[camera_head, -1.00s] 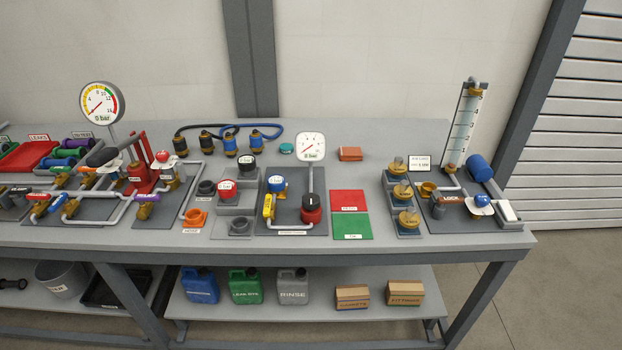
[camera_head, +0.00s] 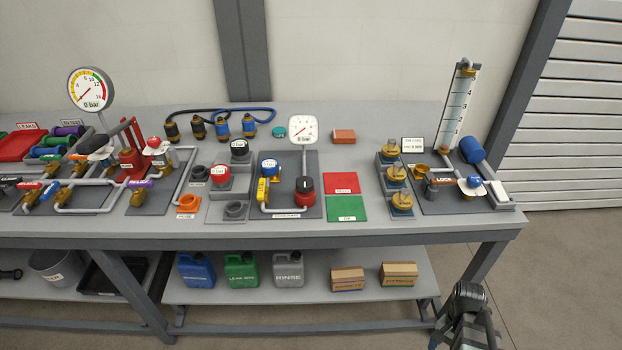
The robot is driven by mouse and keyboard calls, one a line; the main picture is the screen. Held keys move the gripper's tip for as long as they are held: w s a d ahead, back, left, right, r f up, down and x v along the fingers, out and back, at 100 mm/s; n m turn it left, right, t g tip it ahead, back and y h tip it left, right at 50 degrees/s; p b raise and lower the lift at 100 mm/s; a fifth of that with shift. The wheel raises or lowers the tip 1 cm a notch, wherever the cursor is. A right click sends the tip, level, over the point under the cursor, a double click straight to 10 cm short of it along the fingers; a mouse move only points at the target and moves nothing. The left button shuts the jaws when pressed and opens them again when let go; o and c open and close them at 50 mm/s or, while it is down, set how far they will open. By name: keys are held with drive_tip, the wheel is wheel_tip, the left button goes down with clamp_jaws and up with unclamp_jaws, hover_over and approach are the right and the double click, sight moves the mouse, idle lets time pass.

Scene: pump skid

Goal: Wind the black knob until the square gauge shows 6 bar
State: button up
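The black knob (camera_head: 304,184) sits on top of a red round base near the middle of the bench. Behind it the square white gauge (camera_head: 303,129) stands on a pipe, and its small display appears to read 0 bar. My gripper (camera_head: 437,342) is low at the bottom right, in front of the bench and well away from the knob. Only part of it shows at the frame's edge, and its fingers are too small and cut off to tell whether they are open.
A yellow-handled valve (camera_head: 263,190) and a blue-capped part (camera_head: 269,168) stand just left of the knob. Red (camera_head: 341,183) and green (camera_head: 347,209) mats lie flat to its right. Brass fittings (camera_head: 397,174) stand farther right. A large round gauge (camera_head: 91,88) rises at the left.

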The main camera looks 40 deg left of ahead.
drive_tip(key=w+a+r+t, duration=0.1)
drive_tip(key=w+a+r, duration=0.2)
drive_tip(key=a+r, duration=0.95)
wheel_tip(320, 180, up, 33)
drive_tip(key=n+t+y, duration=0.1)
drive_tip(key=t+y, duration=0.1)
drive_tip(key=t, duration=0.1)
hover_over(305, 181)
wheel_tip(305, 181, down, 14)
drive_tip(key=shift+r, duration=0.1)
drive_tip(key=shift+s, duration=0.1)
drive_tip(key=shift+c, duration=0.4)
drive_tip(key=c, duration=0.9)
drive_tip(key=shift+c, duration=0.2)
